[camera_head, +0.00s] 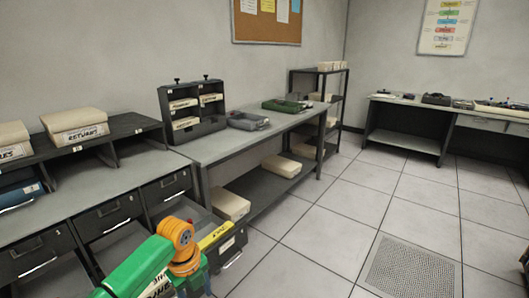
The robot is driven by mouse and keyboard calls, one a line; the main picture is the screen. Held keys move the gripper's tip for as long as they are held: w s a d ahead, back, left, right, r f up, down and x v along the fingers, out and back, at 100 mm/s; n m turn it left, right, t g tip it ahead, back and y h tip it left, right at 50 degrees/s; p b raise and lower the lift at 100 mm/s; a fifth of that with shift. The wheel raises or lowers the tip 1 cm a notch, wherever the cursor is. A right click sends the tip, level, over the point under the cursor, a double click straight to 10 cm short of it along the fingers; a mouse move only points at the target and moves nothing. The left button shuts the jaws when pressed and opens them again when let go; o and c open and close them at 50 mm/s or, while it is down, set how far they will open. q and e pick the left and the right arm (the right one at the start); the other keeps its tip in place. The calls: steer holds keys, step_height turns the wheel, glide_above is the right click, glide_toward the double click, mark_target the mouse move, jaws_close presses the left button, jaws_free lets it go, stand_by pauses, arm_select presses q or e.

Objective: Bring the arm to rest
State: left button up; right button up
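My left arm (140,268), green with an orange joint (178,243), comes in at the bottom left. It bends at the orange joint and runs down out of the picture, in front of the drawer cabinet. My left gripper is not in view. I cannot tell whether either gripper holds anything.
A dark drawer cabinet (100,180) stands close on the left. One low drawer (228,247) with a yellow strip appears pulled out beside my arm. A grey workbench (215,148) with trays, a shelf rack (338,98) and a far desk (405,142) line the walls. The tiled floor (320,230) is clear.

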arm_select(q)
steer(key=s+f+n, duration=0.3)
steer(key=f+n, duration=0.1)
steer(key=f, duration=0.4)
steer(key=s+f+n+t, duration=0.1)
steer(key=s+f+n, duration=0.2)
steer(key=f+n, duration=0.35)
steer(key=s+f+n, duration=0.2)
steer(key=s+f, duration=0.1)
steer(key=f, duration=0.7)
steer(key=s+a+f+n, duration=0.1)
steer(key=s+f+n, duration=0.2)
steer(key=s, duration=0.6)
steer(key=s+a+f+n, duration=0.1)
steer(key=s+f+n, duration=0.3)
steer(key=s, duration=0.5)
steer(key=s+a+f+n, duration=0.1)
steer(key=s+f+n, duration=0.3)
steer(key=s, duration=0.5)
steer(key=shift+s+b, duration=0.4)
steer(key=shift+b, duration=0.05)
